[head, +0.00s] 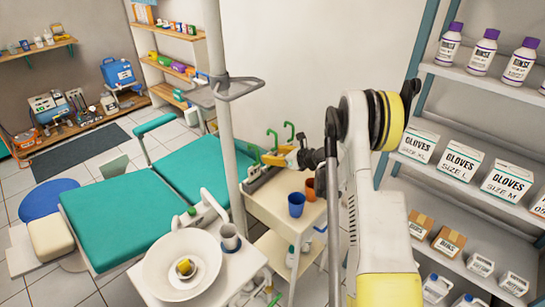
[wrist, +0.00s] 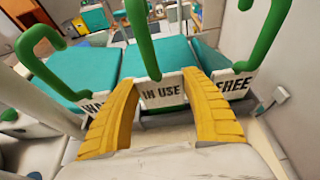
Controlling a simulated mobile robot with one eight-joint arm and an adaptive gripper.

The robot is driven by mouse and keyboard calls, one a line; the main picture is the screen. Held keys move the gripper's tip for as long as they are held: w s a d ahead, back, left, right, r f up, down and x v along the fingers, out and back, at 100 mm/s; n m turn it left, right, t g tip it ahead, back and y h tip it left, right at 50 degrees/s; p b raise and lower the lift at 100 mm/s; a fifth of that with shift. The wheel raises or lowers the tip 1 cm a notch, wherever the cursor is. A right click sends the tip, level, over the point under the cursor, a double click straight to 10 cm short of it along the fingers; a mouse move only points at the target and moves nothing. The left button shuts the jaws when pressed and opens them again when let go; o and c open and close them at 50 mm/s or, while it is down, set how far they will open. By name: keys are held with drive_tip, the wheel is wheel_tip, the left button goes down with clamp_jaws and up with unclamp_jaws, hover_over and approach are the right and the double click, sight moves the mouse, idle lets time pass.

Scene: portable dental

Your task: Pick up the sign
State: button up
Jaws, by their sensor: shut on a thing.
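Three white signs with green hooks stand in a row in the wrist view. The middle sign, lettered "IN USE" (wrist: 163,94), is between the yellow fingers of my gripper (wrist: 162,84), which is shut on its side edges. The left sign, partly hidden by a finger, shows "WA" (wrist: 93,106). The right sign reads "FREE" (wrist: 233,85). In the head view my gripper (head: 278,157) is at the back of the cream cart (head: 262,205), by the green hooks (head: 272,138); the sign faces are hard to make out there.
A blue cup (head: 296,204) and an orange cup (head: 310,188) stand on the cart close to my gripper. A pale pole (head: 228,125) rises left of it. A teal dental chair (head: 120,220) lies beyond; shelves of glove boxes (head: 459,160) stand right.

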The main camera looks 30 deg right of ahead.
wheel_tip(320, 180, up, 3)
drive_tip(key=shift+r+p, duration=0.15)
drive_tip(key=shift+p, duration=0.55)
drive_tip(key=s+d+r+p, duration=0.3)
drive_tip(key=s+d+r, duration=0.3)
drive_tip(key=d, duration=0.3)
drive_tip(key=shift+s+d+r, duration=0.3)
drive_tip(key=shift+s, duration=0.05)
